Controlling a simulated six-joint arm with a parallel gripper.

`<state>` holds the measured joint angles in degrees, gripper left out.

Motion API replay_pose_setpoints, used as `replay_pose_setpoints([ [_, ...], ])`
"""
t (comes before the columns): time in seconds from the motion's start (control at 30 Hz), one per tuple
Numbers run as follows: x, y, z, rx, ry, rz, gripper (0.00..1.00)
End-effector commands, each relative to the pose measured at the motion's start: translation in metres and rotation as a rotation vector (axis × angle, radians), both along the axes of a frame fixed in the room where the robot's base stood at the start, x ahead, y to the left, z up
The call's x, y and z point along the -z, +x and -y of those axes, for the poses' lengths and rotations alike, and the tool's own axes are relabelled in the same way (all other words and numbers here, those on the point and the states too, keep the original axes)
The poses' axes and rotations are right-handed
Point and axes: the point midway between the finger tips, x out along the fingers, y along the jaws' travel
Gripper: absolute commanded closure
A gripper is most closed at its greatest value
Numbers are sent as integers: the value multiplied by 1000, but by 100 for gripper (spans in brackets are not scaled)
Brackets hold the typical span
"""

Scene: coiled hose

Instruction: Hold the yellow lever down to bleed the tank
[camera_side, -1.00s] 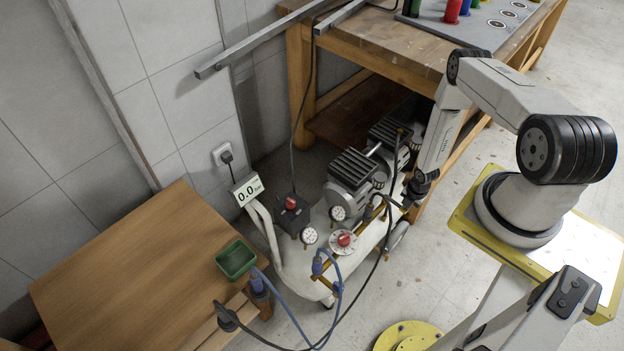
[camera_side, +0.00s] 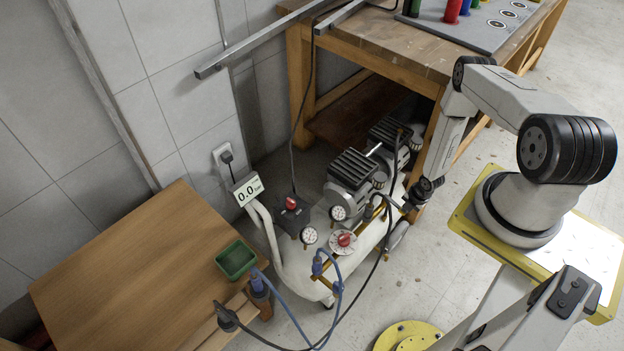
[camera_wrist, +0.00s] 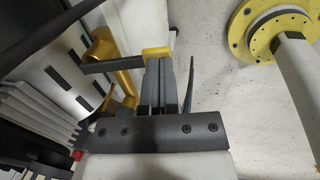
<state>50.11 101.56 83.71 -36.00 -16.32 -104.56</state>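In the wrist view, the lever is a dark bar with a yellow end (camera_wrist: 157,53), running out sideways from a brass fitting (camera_wrist: 103,50). My gripper (camera_wrist: 160,62) points at this yellow end. Its fingers lie close together, with nothing seen between them. The fingertips overlap the yellow end in this view; I cannot tell whether they touch it. In the side view, my gripper (camera_side: 416,196) is at the right end of the pale tank (camera_side: 293,268). The lever is too small or hidden to make out clearly there.
A digital display (camera_side: 247,189) reads 0.0. Pumps (camera_side: 350,180), dial gauges and a red knob (camera_side: 344,239) sit on the tank. A black cable and blue hose (camera_side: 338,288) loop in front. A workbench (camera_side: 400,50) stands behind, a wooden table (camera_side: 130,270) to the left.

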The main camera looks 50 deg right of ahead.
Motion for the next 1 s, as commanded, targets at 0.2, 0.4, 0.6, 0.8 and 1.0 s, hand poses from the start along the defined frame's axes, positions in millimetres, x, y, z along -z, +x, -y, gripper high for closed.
replay_pose_setpoints([
  [0.2,-1,-1,-1,0,2,-2,100],
  [0.4,-8,0,-1,0,1,-1,100],
  [0.6,-14,0,0,1,1,-1,100],
  [0.8,-16,0,0,0,1,0,100],
  [1.0,-16,0,0,0,0,0,100],
])
